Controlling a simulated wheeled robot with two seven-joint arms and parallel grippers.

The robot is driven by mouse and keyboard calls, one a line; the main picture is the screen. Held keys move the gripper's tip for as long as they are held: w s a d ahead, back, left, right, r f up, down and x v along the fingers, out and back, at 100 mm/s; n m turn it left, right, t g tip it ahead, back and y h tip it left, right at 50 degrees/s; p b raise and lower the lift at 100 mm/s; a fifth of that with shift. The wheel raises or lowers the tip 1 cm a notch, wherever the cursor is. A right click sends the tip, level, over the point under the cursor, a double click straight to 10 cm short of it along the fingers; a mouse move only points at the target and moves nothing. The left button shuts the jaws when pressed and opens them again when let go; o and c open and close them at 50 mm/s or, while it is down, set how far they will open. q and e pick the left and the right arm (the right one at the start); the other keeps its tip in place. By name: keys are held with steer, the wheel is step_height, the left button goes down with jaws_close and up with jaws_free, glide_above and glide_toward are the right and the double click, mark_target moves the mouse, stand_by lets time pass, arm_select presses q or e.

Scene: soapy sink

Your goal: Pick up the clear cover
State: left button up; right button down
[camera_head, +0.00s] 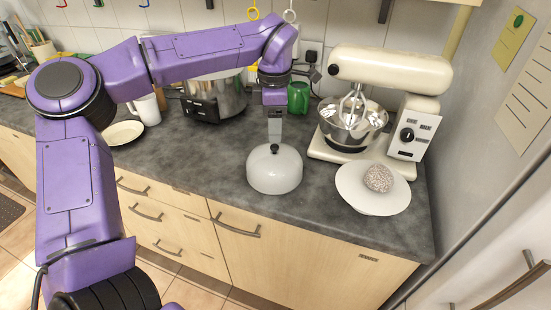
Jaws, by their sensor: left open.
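The clear cover (274,178) is a pale, translucent dome with a small dark knob on top. It stands upright on the dark counter, near the front edge at the middle of the view. My left gripper (275,142) points straight down over the cover, with its fingers close to the knob. It is open. Whether the fingers are around the knob or just above it I cannot tell. My right gripper is not in view.
A white plate (349,198) with a speckled round item (378,178) stands right of the cover. Behind it is a cream stand mixer (400,75) with a steel bowl (340,128). A dark appliance (205,105), a green cup (298,98) and another plate (122,133) stand further back.

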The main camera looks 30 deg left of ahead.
mark_target(275, 146)
arm_select(q)
steer(key=shift+s+f, duration=0.1)
steer(key=shift+f, duration=0.4)
steer(key=f, duration=0.1)
steer(key=w+f, duration=0.1)
steer(key=f, duration=0.1)
steer(key=f+p, duration=0.1)
steer(key=shift+w+a+f, duration=0.25)
steer(key=shift+w+f, duration=0.05)
steer(key=shift+f, duration=0.1)
steer(key=shift+s+a+f, duration=0.1)
steer(key=shift+f, duration=0.2)
steer(key=shift+s, duration=0.25)
jaws_close()
steer(key=shift+r, duration=0.1)
